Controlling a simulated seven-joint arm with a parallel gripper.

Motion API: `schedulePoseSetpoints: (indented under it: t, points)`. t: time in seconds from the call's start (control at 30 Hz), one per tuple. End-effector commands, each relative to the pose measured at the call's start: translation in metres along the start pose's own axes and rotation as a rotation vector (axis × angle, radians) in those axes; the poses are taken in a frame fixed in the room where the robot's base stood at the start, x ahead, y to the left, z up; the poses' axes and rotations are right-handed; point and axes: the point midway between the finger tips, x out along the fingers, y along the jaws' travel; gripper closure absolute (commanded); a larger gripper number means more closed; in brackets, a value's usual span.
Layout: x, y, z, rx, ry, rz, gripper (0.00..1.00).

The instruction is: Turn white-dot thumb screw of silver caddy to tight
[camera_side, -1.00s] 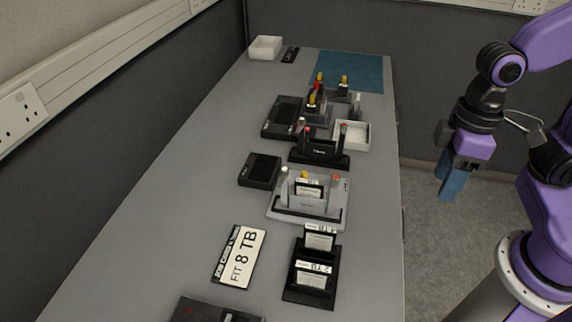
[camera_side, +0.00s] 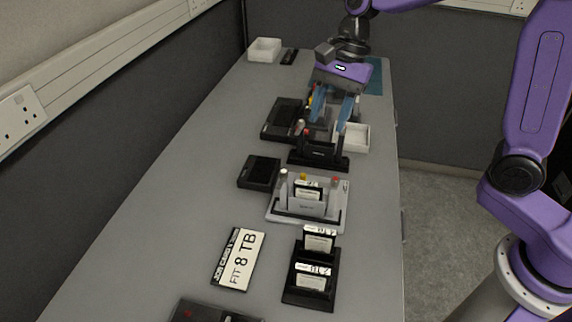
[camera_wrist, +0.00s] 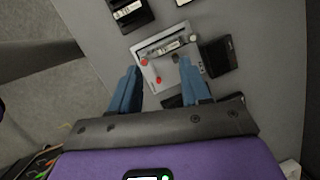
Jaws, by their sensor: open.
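The silver caddy (camera_side: 310,206) stands upright mid-table in the side view, with a labelled drive in it. A pale-topped post (camera_side: 283,172) is at its left, and a red-topped post (camera_side: 335,179) at its right. I cannot make out a white dot or how tight any screw is. The silver caddy (camera_wrist: 148,46) also shows in the wrist view, ahead of my fingers, with red caps on it. My gripper (camera_side: 328,124) is open with blue fingers pointing down, above the table behind the black caddy, touching nothing that I can tell. Its fingers partly hide the caddies at the back.
A black caddy (camera_side: 318,156) stands just behind the silver one. A white bin (camera_side: 354,138) and black trays (camera_side: 259,172) flank them. The table's left side is clear.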

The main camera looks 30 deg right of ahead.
Motion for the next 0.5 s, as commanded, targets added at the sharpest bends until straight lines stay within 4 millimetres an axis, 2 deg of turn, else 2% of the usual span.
schedulePoseSetpoints:
  t: [0.03,0.2,0.33,0.5]
  points:
    - [-0.001,-0.01,-0.005,0.083,-0.01,-0.012,0.53]
    - [-0.006,-0.035,-0.021,0.336,-0.044,-0.049,0.53]
    - [-0.009,-0.045,-0.029,0.46,-0.064,-0.067,0.53]
    - [-0.009,-0.05,-0.034,0.524,-0.074,-0.075,0.53]
